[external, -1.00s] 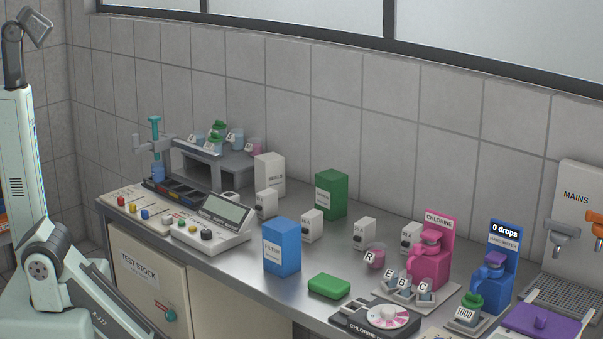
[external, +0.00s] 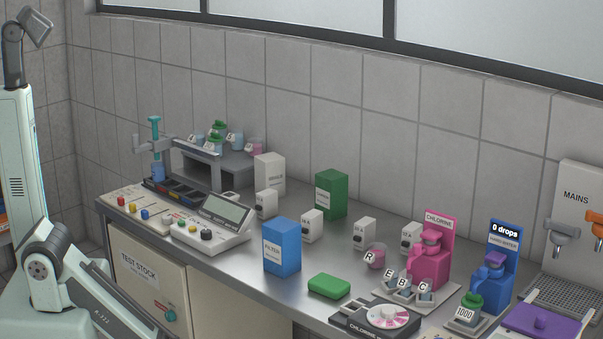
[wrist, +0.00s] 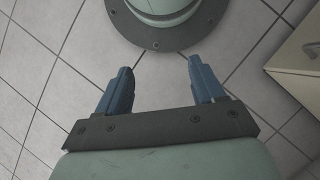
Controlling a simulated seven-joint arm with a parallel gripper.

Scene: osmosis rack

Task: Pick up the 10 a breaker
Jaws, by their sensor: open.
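Several small white breakers stand upright in a loose row on the steel bench in the external view: one at the left (external: 266,204), one behind the blue filter box (external: 312,225), one right of centre (external: 364,234) and one beside the pink chlorine dispenser (external: 411,238). Their labels are too small to read, so I cannot tell which is the 10 A breaker. My gripper (wrist: 160,68) is open and empty in the wrist view, above the tiled floor. It is away from the bench top, and no breaker shows in that view.
The blue filter box (external: 282,247), green box (external: 331,194) and white box (external: 270,174) stand near the breakers. A green block (external: 329,286) lies in front. The pink dispenser (external: 430,262) crowds the rightmost breaker. Bare bench (external: 335,256) shows between the middle breakers and the green block.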

